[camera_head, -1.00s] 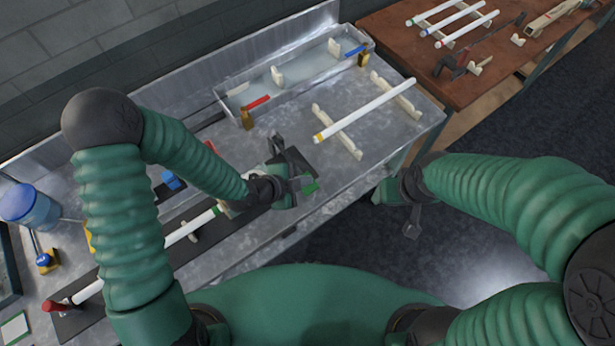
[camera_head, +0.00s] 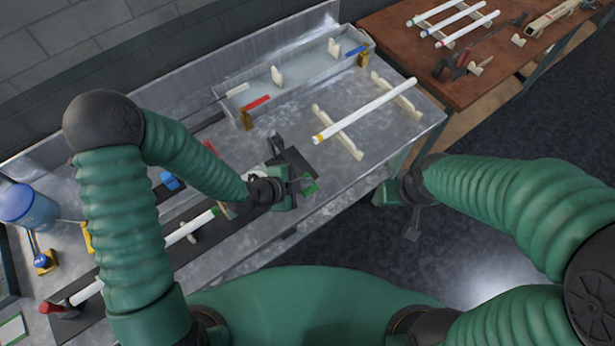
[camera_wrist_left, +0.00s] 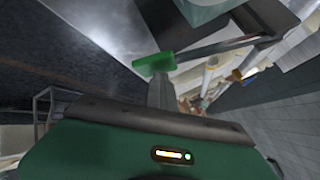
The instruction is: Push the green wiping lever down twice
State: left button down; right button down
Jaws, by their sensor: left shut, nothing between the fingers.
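The green wiping lever (camera_head: 310,188) shows as a small green piece at the near edge of the metal bench, at the right end of a dark base. In the left wrist view its green handle (camera_wrist_left: 154,64) sits at the end of a grey bar. My left gripper (camera_head: 300,184) is shut and empty, right beside the lever. In the wrist view a finger (camera_wrist_left: 160,94) ends just at the green handle; whether they touch I cannot tell. My right gripper (camera_head: 412,222) hangs off the bench, over the dark floor; its opening is unclear.
A white tube (camera_head: 366,110) rests on two cream supports right of the lever. A clear tray (camera_head: 300,82) lies behind. Another white tube (camera_head: 190,228) lies partly behind my left arm. A blue container (camera_head: 28,206) stands at the far left. A brown table (camera_head: 405,45) adjoins.

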pick_arm(q)
jog(key=shift+r+p, duration=2.2)
jog(key=shift+r, duration=0.5)
notch_tip(320, 180, up, 5)
jog(key=p, duration=0.4)
